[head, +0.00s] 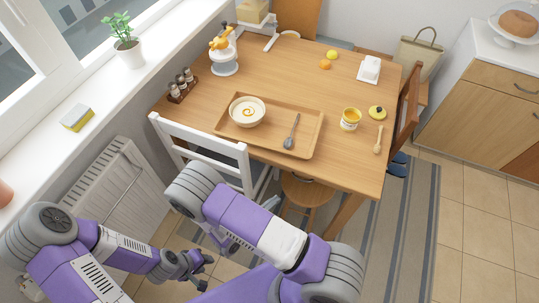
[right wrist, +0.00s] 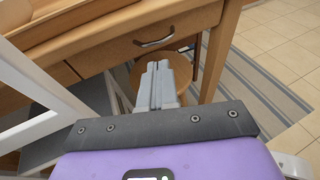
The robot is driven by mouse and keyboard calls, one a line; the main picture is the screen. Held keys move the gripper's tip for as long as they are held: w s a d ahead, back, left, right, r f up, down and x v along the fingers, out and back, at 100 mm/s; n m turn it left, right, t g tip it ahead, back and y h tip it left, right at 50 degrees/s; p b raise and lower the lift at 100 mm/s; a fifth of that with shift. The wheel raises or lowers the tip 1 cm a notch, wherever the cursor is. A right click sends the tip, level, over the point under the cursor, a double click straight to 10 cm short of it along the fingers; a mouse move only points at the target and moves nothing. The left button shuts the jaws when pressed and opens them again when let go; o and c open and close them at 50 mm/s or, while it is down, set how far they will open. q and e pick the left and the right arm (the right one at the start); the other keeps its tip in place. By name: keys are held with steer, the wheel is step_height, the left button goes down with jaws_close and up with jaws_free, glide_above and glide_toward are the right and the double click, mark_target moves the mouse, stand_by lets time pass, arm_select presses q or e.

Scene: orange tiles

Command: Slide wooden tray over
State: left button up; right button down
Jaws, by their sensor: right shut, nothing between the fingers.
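The wooden tray (head: 268,128) lies flat on the table, near the edge facing me. A white bowl of pale food (head: 247,111) stands on its left part, and a grey spoon (head: 291,131) lies on its right part. What looks like the tray's edge (right wrist: 85,22) shows at the upper left in the right wrist view.
A white chair (head: 205,147) stands against the table's near left side, and a stool (head: 307,190) is under the near edge. A yellow jar (head: 350,119), its lid (head: 377,112) and a wooden piece (head: 378,139) are right of the tray. The table behind the tray is mostly clear.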

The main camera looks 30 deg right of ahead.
steer(key=w+a+r+n+t, duration=0.4)
steer(key=w+a+t, duration=0.1)
steer(key=w+t, duration=0.15)
steer(key=b, duration=0.2)
glide_toward(272, 149)
steer(key=shift+t+y, duration=0.25)
steer(key=shift+y, duration=0.05)
steer(key=x, duration=0.6)
steer(key=shift+d, duration=0.25)
steer(key=shift+w+d, duration=0.1)
steer(key=x, duration=0.4)
